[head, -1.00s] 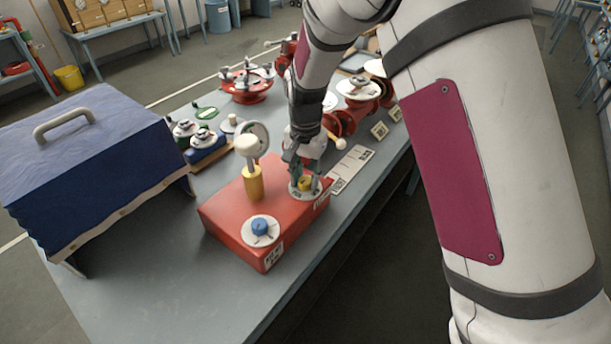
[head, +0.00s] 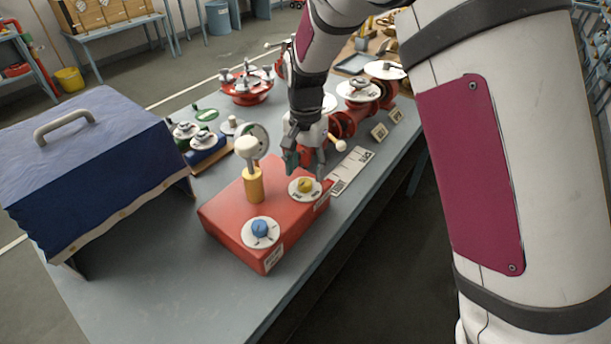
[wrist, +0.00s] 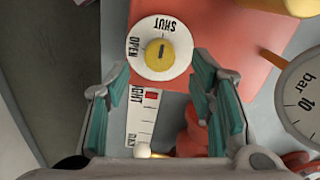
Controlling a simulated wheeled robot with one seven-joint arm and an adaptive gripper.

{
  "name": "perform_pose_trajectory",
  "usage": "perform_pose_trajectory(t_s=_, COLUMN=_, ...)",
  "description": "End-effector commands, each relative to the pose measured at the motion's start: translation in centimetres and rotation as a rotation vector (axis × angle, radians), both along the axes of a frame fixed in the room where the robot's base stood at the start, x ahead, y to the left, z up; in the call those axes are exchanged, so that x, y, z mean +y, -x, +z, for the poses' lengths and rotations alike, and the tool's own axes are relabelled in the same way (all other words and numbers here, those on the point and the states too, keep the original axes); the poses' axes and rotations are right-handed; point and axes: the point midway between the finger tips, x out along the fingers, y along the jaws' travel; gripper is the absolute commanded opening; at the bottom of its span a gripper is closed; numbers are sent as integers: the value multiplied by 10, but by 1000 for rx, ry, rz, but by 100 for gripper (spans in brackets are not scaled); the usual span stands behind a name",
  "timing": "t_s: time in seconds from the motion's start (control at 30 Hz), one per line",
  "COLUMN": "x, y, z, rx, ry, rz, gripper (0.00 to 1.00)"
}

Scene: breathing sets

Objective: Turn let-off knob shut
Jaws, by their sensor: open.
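A red box (head: 225,207) on the bench carries a yellow knob (head: 305,185) on a white dial and a blue knob (head: 260,228) on another white dial. I cannot read which is the let-off knob. In the wrist view the yellow knob (wrist: 160,53) has a dark line running roughly up-down, its upper end toward the printed word SHUT; OPEN is printed at the left. My gripper (head: 305,165) is open and empty just above the yellow knob, apart from it. In the wrist view its teal-padded fingers (wrist: 161,78) stand below and either side of the dial.
A white-topped yellow post (head: 253,185) and a round bar gauge (wrist: 303,100) stand close beside the gripper. A blue covered case (head: 90,170) is at the left. Red valve gear (head: 345,122) stands behind. The bench front is clear.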

Motion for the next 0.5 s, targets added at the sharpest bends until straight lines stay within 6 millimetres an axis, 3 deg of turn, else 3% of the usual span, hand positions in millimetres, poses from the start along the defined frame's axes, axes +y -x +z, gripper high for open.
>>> perform_pose_trajectory(t_s=0.2, x=0, y=-1, z=47, rx=-5, ry=-2, rz=0, gripper=50)
perform_pose_trajectory(t_s=0.5, x=0, y=0, z=81, rx=-1, ry=0, rz=-1, gripper=50)
